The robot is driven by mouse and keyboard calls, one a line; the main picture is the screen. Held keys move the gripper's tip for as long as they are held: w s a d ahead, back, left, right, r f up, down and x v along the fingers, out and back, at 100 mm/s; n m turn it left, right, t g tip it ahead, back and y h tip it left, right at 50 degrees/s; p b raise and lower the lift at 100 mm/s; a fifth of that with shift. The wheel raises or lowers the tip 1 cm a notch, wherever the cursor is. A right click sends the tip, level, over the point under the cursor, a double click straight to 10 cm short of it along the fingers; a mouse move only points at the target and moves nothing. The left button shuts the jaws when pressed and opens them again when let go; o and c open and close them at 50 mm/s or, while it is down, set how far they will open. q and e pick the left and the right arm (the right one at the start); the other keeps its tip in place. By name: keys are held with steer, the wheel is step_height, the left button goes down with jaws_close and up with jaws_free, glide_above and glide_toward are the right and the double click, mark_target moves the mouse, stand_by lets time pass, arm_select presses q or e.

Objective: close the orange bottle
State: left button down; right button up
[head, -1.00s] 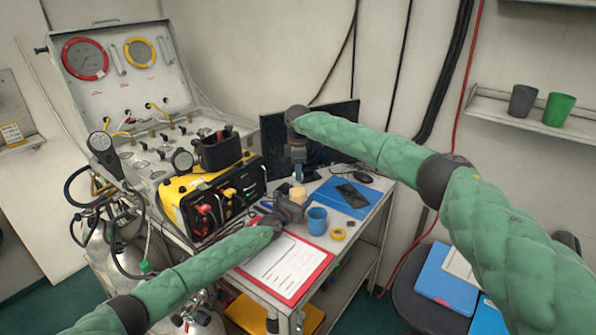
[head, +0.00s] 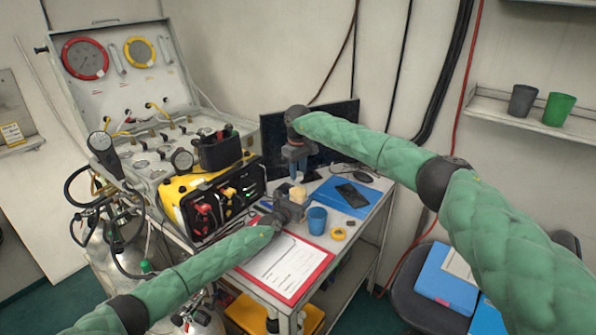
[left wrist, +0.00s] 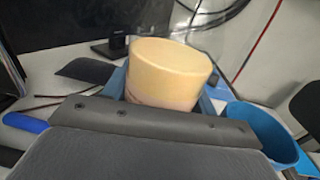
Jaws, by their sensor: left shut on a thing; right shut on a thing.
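The pale orange bottle (head: 298,193) stands up out of my left gripper (head: 293,204), low over the table. In the left wrist view the bottle (left wrist: 170,72) is a wide, pale orange cylinder with a flat top, tilted in the picture. My left gripper (left wrist: 160,102) is shut on it, blue pads at both sides. Its lower part is hidden by the gripper. My right gripper (head: 297,173) points down just above the bottle, with a gap between. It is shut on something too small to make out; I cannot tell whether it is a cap.
A blue cup (head: 317,220) and a yellow tape roll (head: 338,233) stand right of my left gripper. A red clipboard (head: 318,274) lies in front, a blue folder (head: 325,193) behind right. The yellow-black case (head: 205,205) is close on the left, a monitor (head: 330,125) behind.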

steer(key=o, duration=0.9)
steer(key=shift+r, duration=0.1)
steer(key=shift+r, duration=2.2)
steer(key=shift+c, duration=0.2)
